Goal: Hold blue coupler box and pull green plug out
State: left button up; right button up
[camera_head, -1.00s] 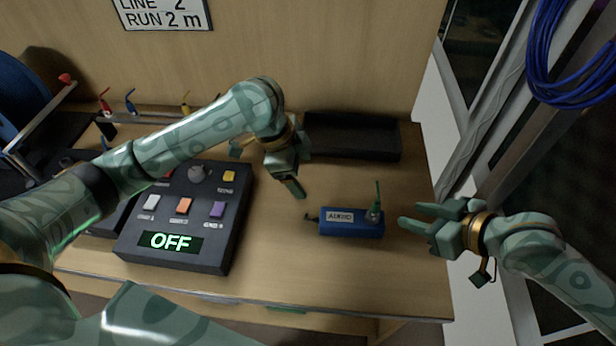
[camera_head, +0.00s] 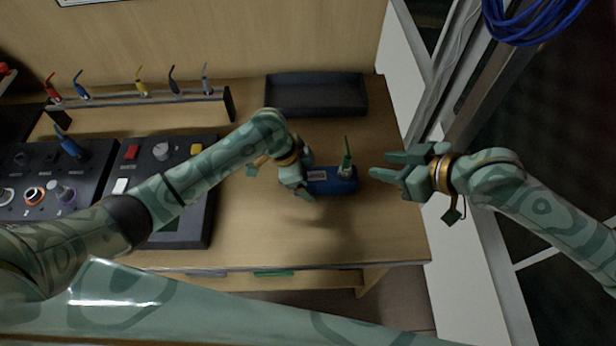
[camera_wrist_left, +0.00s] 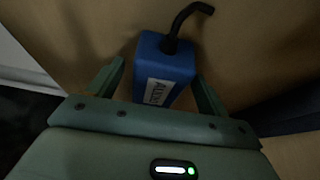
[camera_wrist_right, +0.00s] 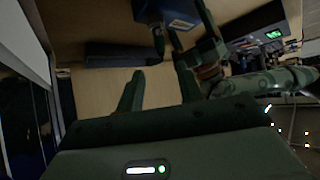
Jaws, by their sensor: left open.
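The blue coupler box (camera_head: 335,184) lies on the table right of centre, with a white label. The green plug (camera_head: 346,158) stands upright in its right end. My left gripper (camera_head: 304,180) is open at the box's left end and hides that end. My right gripper (camera_head: 382,167) is open and empty, just right of the plug. In the right wrist view its fingers (camera_wrist_right: 158,92) are apart, and the box (camera_wrist_right: 170,12) is at the top.
A dark empty tray (camera_head: 315,97) stands behind the box. A rack (camera_head: 140,105) with several coloured plugs is at the back left. Control panels (camera_head: 60,190) stand at left, partly behind my left arm. The table in front of the box is clear.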

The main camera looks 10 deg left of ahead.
pick_arm(q)
jog(key=shift+d+f, duration=0.2)
jog(key=shift+f, duration=0.25)
jog(key=shift+c, duration=0.4)
